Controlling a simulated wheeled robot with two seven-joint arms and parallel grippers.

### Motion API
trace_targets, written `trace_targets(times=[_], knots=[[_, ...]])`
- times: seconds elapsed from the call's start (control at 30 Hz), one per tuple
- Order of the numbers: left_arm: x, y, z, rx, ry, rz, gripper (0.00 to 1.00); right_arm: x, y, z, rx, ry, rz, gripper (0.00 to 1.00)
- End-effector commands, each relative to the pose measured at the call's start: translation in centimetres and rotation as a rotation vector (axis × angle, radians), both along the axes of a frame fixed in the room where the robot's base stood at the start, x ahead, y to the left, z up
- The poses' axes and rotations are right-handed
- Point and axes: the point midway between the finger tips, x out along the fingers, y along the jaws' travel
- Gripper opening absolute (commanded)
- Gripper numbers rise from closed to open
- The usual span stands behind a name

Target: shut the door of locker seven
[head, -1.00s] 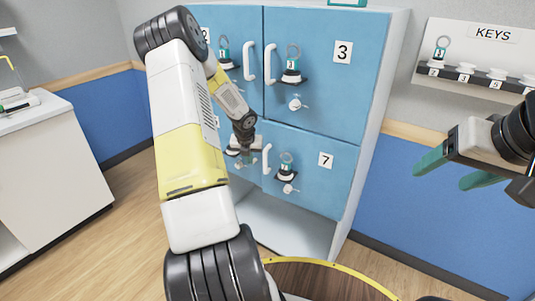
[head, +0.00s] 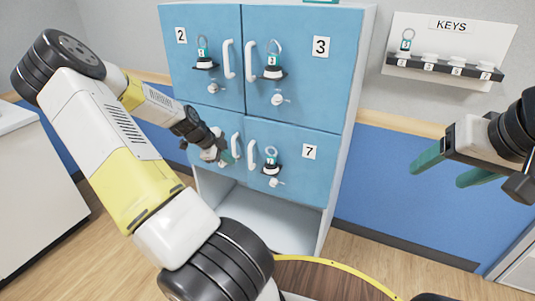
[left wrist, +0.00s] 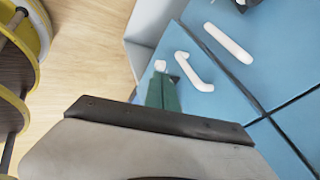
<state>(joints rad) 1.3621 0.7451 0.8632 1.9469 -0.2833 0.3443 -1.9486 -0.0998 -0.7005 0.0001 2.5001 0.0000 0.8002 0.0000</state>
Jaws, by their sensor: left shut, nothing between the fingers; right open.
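The door of locker seven (head: 306,178) is the lower right blue door in the head view. It looks flush with the cabinet front. It has a white handle (head: 252,154) on its left edge, a key with a teal tag (head: 271,163) on a dark holder, and a small white knob (head: 274,182). My left gripper (head: 224,157) is shut and empty, left of that handle, in front of the neighbouring lower left door. Its teal fingers (left wrist: 163,93) show in the left wrist view close to a white handle (left wrist: 194,72). My right gripper (head: 437,177) is open and empty, right of the cabinet.
Doors two (head: 205,60) and three (head: 318,80) above look shut. An open white compartment (head: 265,218) lies below. A key rack (head: 445,66) hangs on the right wall. A round wooden top with a yellow rim (head: 335,265) is in front. A white counter (head: 35,205) stands left.

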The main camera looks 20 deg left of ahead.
Motion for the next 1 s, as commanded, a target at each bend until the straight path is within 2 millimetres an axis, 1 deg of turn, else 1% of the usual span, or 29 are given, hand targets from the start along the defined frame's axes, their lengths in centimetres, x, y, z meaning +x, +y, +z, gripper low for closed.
trace_targets(times=[0.03,0.1,0.17,0.27,0.37,0.7,0.73,0.83,1.0], knots=[[-0.2,0.4,0.2,-0.044,-0.001,0.057,0.00,0.0,0.0,0.0,0.000,0.000,0.000,0.69],[-0.3,0.6,0.4,-0.084,-0.002,0.104,0.00,0.0,0.0,0.0,0.000,0.000,0.000,0.69],[-0.2,0.6,0.4,-0.098,-0.002,0.120,0.00,0.0,0.0,0.0,0.000,0.000,0.000,0.69],[0.4,0.2,-0.3,-0.101,-0.002,0.122,0.00,0.0,0.0,0.0,0.000,0.000,0.000,0.69],[1.2,-0.3,-1.6,-0.100,-0.001,0.118,0.00,0.0,0.0,0.0,0.000,0.001,0.000,0.69],[5.1,-2.3,-7.5,-0.097,-0.001,0.116,0.00,0.0,0.0,0.0,0.000,0.000,0.000,0.69],[5.4,-2.3,-7.7,-0.095,-0.002,0.118,0.00,0.0,0.0,0.0,0.000,0.000,0.000,0.69],[7.2,-1.8,-7.4,-0.093,-0.005,0.119,0.00,0.0,0.0,0.0,0.000,0.000,0.000,0.69],[8.6,-1.5,-7.4,-0.094,-0.004,0.119,0.00,0.0,0.0,0.0,0.000,0.000,0.000,0.69]])
